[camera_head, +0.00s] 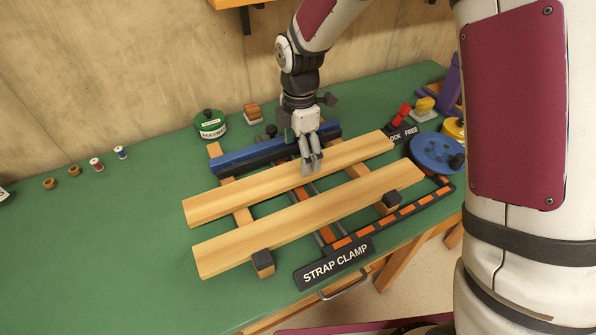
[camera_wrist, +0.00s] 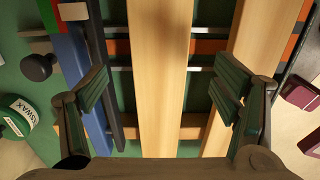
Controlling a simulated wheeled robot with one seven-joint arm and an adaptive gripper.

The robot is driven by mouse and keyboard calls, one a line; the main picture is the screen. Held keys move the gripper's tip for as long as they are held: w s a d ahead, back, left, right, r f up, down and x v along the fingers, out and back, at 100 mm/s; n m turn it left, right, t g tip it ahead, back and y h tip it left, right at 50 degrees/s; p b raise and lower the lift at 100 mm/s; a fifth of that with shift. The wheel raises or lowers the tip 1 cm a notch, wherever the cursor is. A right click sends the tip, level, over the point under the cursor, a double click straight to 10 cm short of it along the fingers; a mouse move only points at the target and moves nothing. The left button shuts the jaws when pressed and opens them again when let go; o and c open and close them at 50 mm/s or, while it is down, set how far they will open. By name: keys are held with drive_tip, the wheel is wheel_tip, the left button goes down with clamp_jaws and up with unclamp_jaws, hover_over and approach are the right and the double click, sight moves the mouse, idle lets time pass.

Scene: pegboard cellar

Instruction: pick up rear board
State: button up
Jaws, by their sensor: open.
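The rear board (camera_head: 240,198) is a long pale wooden plank lying slantwise across the strap clamp frame, behind a similar front board (camera_head: 345,205). In the wrist view the rear board (camera_wrist: 160,60) runs up the middle of the picture, between my two fingers. My gripper (camera_head: 311,168) points down over the rear board, right of its middle. In the wrist view my gripper (camera_wrist: 162,98) is open, one finger on each side of the rear board, with nothing held. The right finger overlaps the front board (camera_wrist: 255,50) in that view. I cannot tell the height of the fingertips exactly.
A blue rail (camera_head: 235,160) lies behind the rear board. Black-capped blocks (camera_head: 263,262) stand at the front board's near edge. A blue wheel (camera_head: 436,151) is at right, a green tin (camera_head: 210,124) at back left.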

sight(298, 170)
drive_tip(key=shift+a+f, duration=0.2)
drive_tip(key=shift+f, duration=2.45)
drive_tip(key=c, duration=1.6)
